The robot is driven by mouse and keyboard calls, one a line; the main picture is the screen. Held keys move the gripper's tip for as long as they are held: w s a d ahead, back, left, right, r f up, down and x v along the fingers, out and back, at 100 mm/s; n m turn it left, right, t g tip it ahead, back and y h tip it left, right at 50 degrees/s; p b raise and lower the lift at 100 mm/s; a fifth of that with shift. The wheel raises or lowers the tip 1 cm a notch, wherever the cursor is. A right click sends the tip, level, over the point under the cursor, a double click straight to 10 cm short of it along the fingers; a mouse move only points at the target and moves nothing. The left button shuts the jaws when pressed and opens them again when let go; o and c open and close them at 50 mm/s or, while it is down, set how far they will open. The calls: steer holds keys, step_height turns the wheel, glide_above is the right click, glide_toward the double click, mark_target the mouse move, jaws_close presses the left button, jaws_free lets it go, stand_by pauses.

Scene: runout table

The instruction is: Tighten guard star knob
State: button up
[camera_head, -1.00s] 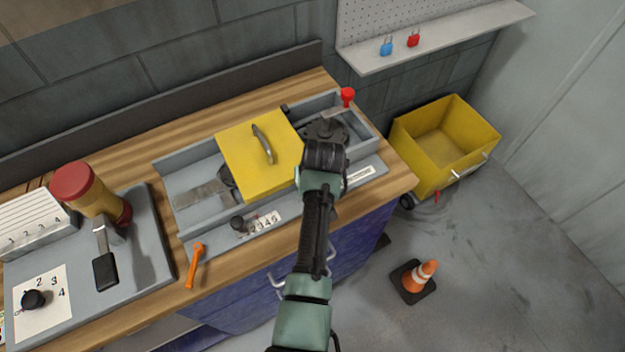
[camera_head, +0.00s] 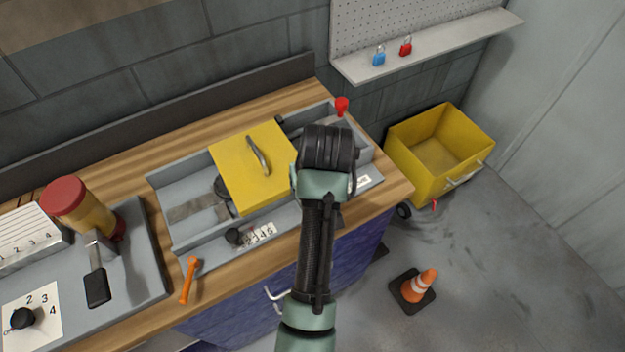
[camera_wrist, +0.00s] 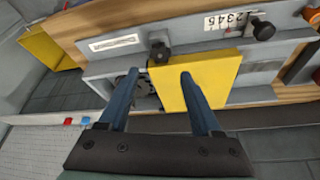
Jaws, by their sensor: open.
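The yellow guard plate (camera_head: 250,165) with a grey handle (camera_head: 258,155) lies across the grey runout channel. The guard (camera_wrist: 200,85) also shows in the wrist view. A dark knob (camera_wrist: 159,52), seemingly the star knob, sits beside the guard's edge in the wrist view; my arm appears to hide it in the head view. My gripper (camera_wrist: 159,72) is open and empty. Its blue fingers point toward the knob, which appears between and beyond the tips, with no visible contact. In the head view my wrist covers the fingers.
A red knob (camera_head: 342,106) stands at the channel's far right end. A black dial knob (camera_head: 234,236) and orange tool (camera_head: 188,280) are near the front edge. A yellow bin (camera_head: 440,145) and traffic cone (camera_head: 420,285) stand on the floor to the right.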

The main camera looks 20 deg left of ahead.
steer(key=shift+v, duration=1.45)
steer(key=w+d+r+m+t, duration=0.2)
steer(key=w+r+t, duration=0.45)
steer(key=r, duration=0.65)
steer(key=w+d+r+m+t, duration=0.1)
steer(key=d+r+t, duration=0.25)
steer(key=r, duration=0.55)
steer(key=d+r+m+t, duration=0.15)
steer(key=r+t, duration=0.25)
steer(key=r, duration=0.6)
steer(key=s+d+r+m+t+h, duration=0.1)
steer(key=s+d+r+t, duration=0.2)
steer(key=s+r, duration=0.4)
steer(key=s+d+r+m+t+h, duration=0.1)
steer(key=s+d+r+t, duration=0.3)
steer(key=r, duration=1.1)
steer(key=s+t, duration=0.2)
steer(key=s, duration=0.2)
steer(key=shift+s+t+h+b, duration=0.25)
steer(key=shift+t+h+b, duration=0.05)
